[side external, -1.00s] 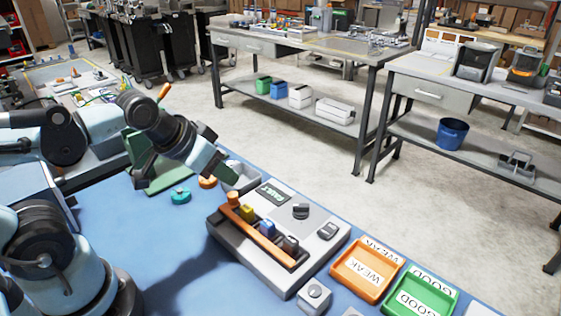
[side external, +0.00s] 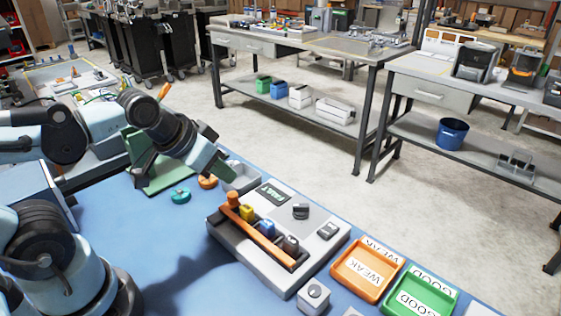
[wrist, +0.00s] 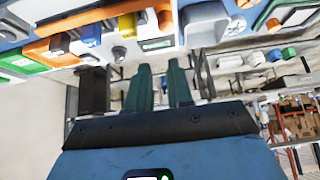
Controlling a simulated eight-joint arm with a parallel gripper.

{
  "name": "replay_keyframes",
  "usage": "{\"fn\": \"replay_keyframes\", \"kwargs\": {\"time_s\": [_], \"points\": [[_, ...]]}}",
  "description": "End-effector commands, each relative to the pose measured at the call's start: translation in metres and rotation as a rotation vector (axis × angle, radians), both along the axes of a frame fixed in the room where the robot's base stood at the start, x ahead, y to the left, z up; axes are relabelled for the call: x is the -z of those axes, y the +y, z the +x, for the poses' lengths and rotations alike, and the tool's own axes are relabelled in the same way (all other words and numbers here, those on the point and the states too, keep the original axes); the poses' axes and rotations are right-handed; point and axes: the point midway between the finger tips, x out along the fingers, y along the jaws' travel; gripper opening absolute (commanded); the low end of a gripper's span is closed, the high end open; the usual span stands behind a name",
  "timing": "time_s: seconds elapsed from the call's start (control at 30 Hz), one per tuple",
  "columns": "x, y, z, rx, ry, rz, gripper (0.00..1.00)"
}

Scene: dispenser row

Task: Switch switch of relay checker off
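The relay checker (side external: 275,285) is a light grey box on the blue table in the side view. It has a small display (side external: 272,192), a dark knob-like control (side external: 300,211) and a grey rocker-like part (side external: 328,230). I cannot tell which control is the switch or its position. An orange bar (side external: 262,235) lies across its slot with several coloured blocks. My gripper (side external: 222,168) is in the air by the checker's back left corner, apart from it. In the wrist view, my gripper (wrist: 160,68) has two green fingers apart with nothing between them.
An orange WEAK tray (side external: 342,276) and a green GOOD tray (side external: 392,307) stand to the right of the checker. A small grey box with a button (side external: 313,294) stands in front. Teal (side external: 180,196) and orange (side external: 207,182) round pieces lie to the left.

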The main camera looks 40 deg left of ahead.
Motion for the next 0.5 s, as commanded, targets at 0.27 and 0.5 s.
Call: {"fn": "replay_keyframes", "kwargs": {"time_s": [0.27, 0.5], "points": [[-0.025, -0.018, 0.022, 0.188, 0.098, 0.080, 0.00], [-0.048, -0.046, 0.052, 0.457, 0.223, 0.179, 0.00]]}}
